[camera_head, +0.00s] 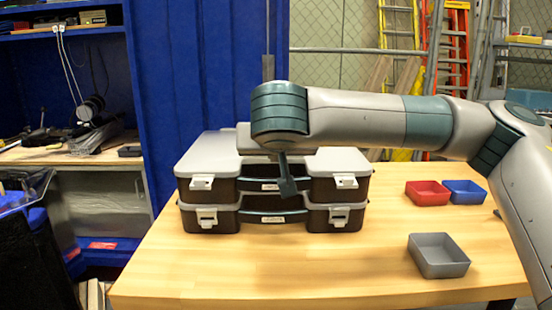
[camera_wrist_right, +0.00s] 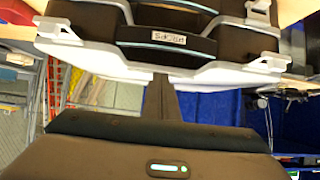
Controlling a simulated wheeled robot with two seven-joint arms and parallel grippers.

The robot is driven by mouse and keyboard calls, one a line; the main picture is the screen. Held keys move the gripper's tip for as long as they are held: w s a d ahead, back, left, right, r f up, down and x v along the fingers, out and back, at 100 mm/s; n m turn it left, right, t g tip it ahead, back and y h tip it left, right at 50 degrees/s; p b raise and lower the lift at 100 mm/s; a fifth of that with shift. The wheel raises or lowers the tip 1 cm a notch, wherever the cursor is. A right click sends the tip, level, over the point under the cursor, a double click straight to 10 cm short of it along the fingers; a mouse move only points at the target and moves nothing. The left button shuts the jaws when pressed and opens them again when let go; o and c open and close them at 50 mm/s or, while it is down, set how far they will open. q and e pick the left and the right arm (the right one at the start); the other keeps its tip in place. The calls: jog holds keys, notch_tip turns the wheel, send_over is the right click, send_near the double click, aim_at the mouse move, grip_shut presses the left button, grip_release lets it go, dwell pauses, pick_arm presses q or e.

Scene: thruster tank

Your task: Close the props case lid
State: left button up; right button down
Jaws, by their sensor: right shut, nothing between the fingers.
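Two dark cases with grey lids and white latches are stacked on the table. The upper one is the props case (camera_head: 255,188); its label reads PROPS in the upside-down right wrist view (camera_wrist_right: 128,35). Its grey lid (camera_head: 205,158) lies flat over the dark body, with no gap that I can see in the head view. The lid's edge also shows in the wrist view (camera_wrist_right: 100,60). My right gripper (camera_head: 288,188) is shut and empty, pointing down at the case's front middle by the handle. I cannot tell whether it touches. My left gripper is out of view.
The lower case (camera_head: 225,222) supports the props case. A red bin (camera_head: 427,194), a blue bin (camera_head: 465,192) and a grey bin (camera_head: 438,256) stand on the right. The wooden table (camera_head: 255,270) is clear in front of the cases. My right arm crosses above the table.

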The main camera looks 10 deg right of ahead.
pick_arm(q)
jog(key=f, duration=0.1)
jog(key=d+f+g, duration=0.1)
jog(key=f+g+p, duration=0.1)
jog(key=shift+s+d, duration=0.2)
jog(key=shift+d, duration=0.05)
pick_arm(e)
jog(key=v, duration=1.1)
jog(key=shift+s+r, duration=0.2)
jog(key=shift+r, duration=0.05)
jog(key=shift+a, duration=0.1)
